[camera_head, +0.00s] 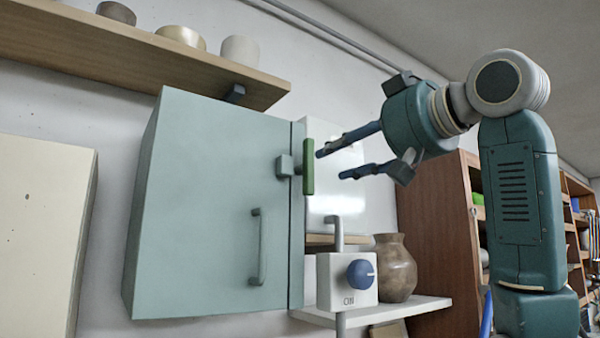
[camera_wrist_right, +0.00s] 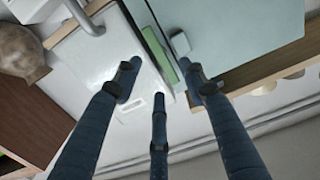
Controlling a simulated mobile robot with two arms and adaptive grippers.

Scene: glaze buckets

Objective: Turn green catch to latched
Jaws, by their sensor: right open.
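The green catch (camera_head: 308,167) is an upright bar on a grey block (camera_head: 285,166) at the right edge of the pale teal cabinet door (camera_head: 205,200). My right gripper (camera_head: 331,165) is open and empty, with its fingertips just right of the catch. In the right wrist view the green catch (camera_wrist_right: 158,52) runs slantwise beyond and partly between the spread fingers (camera_wrist_right: 164,72). A gap seems to remain between the fingers and the catch, but contact is hard to judge. My left gripper is not in view.
A grey door handle (camera_head: 258,247) is lower on the cabinet. Below right are a white box with a blue knob (camera_head: 361,274) and a brown vase (camera_head: 396,268) on a white shelf (camera_head: 400,312). A wooden shelf (camera_head: 130,50) with bowls hangs above.

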